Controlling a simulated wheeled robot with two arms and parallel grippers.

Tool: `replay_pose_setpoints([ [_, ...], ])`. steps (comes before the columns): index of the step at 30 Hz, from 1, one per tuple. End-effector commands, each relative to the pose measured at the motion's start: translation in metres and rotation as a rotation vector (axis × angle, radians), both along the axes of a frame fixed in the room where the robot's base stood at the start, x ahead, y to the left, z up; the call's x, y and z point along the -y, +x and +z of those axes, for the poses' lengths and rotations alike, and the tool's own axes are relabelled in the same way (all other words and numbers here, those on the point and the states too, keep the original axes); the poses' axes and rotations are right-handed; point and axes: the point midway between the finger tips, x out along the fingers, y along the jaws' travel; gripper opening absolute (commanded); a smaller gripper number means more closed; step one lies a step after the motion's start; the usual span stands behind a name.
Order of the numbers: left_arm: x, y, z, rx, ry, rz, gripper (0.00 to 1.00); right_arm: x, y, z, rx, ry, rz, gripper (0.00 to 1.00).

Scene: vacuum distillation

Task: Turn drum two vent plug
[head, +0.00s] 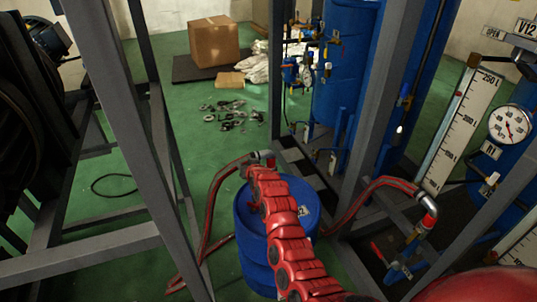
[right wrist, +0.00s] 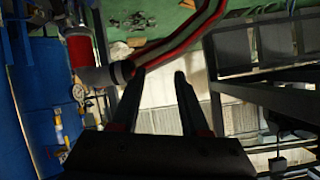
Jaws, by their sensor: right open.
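A blue drum (head: 248,232) stands on the green floor in the middle of the head view, with my red right arm crossing over its top. I cannot make out a vent plug; the arm hides much of the lid. My right gripper (right wrist: 160,73) shows in the right wrist view with its two dark fingers apart and nothing between them. A red-striped hose (right wrist: 180,35) ends in a dark fitting (right wrist: 122,72) just beside the left fingertip; I cannot tell if they touch. A red coupling (right wrist: 80,50) sits beyond it. My left gripper is not in view.
Grey frame posts (head: 110,110) stand left of the drum, and more posts (head: 375,100) stand right. Another striped hose (head: 350,205) runs right of the drum. A gauge (head: 509,124) and white scale (head: 460,130) are at the right. A cardboard box (head: 213,42) sits on the far floor.

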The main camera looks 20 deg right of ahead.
Motion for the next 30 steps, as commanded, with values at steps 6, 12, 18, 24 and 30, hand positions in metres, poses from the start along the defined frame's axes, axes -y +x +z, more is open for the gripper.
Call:
replay_pose_setpoints([
  [6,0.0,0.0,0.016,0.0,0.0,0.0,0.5,0.014,-0.01,0.022,0.213,-0.017,-0.08,0.45],
  [12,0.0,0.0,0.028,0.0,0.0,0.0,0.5,0.029,-0.032,0.05,0.421,-0.054,-0.149,0.45],
  [18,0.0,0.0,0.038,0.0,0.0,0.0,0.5,0.036,-0.063,0.078,0.603,-0.096,-0.194,0.45],
  [24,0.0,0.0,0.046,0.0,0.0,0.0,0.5,0.04,-0.098,0.105,0.76,-0.137,-0.223,0.45],
  [30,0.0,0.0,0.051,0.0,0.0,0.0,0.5,0.04,-0.125,0.123,0.868,-0.165,-0.234,0.45],
])
